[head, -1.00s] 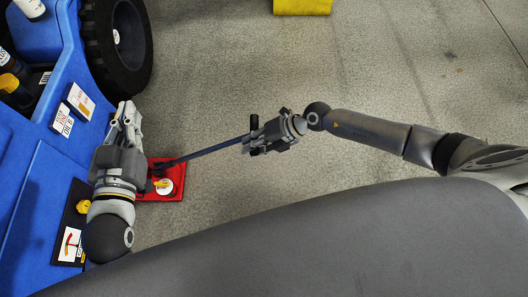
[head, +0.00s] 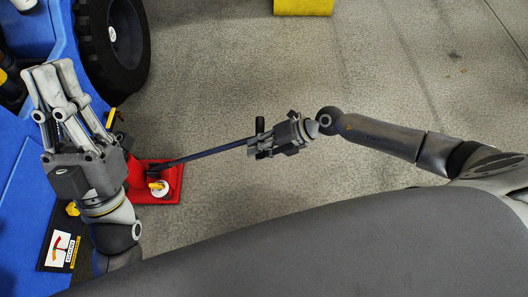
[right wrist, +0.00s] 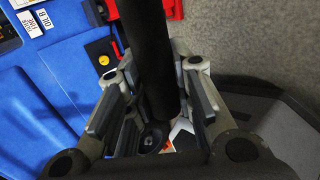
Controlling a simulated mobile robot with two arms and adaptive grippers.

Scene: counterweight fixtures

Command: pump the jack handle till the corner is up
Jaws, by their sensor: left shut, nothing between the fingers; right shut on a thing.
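The red jack (head: 172,192) stands on the floor beside the blue machine (head: 28,175), with a white and yellow cap (head: 158,188) on it. Its long dark handle (head: 205,154) runs right from the jack. My right gripper (head: 260,147) is shut on the handle's far end. In the right wrist view the black handle (right wrist: 143,45) passes between the fingers. My left gripper (head: 58,85) is shut and empty, over the blue machine and left of the jack. It hides part of the machine and the jack's left side. I cannot tell how high the corner is.
A black wheel (head: 110,45) of the blue machine is behind the jack. A black panel with a gauge label (head: 62,248) is at the lower left. A yellow object (head: 303,6) lies at the top edge. The concrete floor around the handle is clear.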

